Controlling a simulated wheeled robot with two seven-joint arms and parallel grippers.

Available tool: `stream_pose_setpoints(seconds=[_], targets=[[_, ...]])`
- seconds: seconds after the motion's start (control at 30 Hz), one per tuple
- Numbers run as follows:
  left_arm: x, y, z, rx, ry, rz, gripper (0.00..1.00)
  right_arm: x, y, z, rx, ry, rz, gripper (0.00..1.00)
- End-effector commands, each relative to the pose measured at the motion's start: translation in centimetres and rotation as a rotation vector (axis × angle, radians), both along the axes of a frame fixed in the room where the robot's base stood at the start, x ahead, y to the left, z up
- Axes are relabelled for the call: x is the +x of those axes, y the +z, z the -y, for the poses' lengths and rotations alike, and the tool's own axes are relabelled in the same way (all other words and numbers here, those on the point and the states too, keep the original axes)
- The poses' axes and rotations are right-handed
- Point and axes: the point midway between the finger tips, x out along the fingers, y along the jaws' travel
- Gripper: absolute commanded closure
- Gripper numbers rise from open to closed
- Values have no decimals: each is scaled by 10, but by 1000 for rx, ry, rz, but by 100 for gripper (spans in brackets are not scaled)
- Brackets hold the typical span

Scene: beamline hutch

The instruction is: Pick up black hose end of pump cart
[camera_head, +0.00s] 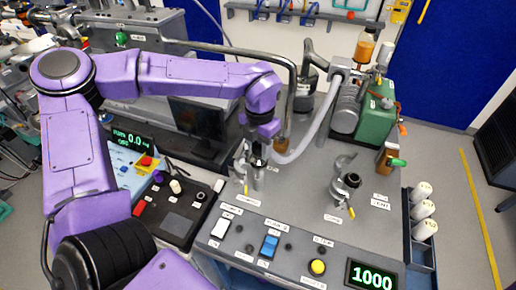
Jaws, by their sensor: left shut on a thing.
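My left gripper (259,166) points down over the left part of the pump cart's grey top (300,215). It is shut at the end of a pale ribbed hose (318,125). The hose curves down from the pump at the back of the cart to the gripper. The black hose end is mostly hidden by the fingers, so its exact edges cannot be made out. The gripper is low, close to a metal clamp (243,170) at its left; whether they touch is unclear. My right gripper is not in view.
A second clamp (340,185) stands beside a black port (352,180). The green pump (377,120) stands at the back right. A display reading 1000 (371,275), a blue switch (269,246) and a yellow button (317,267) line the front. White cylinders (424,210) sit at right.

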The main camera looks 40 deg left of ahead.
Motion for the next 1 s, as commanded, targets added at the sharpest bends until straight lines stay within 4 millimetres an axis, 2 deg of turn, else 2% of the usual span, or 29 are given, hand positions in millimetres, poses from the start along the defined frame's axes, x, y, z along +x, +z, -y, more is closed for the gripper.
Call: stream_pose_setpoints(seconds=[0.17,0.27,0.37,0.5,0.6,0.73,0.83,1.0], targets=[[2,12,0,1,0,7,97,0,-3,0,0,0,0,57],[2,30,0,1,0,10,97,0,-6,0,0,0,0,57],[-16,49,9,0,-2,10,97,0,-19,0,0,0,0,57],[-46,90,26,2,-3,12,97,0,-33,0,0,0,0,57],[-74,100,42,1,-3,8,97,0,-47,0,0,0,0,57],[-100,115,57,2,-1,6,97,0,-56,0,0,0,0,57],[-113,123,64,1,-1,4,97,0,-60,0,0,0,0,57],[-122,129,69,1,1,1,97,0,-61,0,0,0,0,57]])
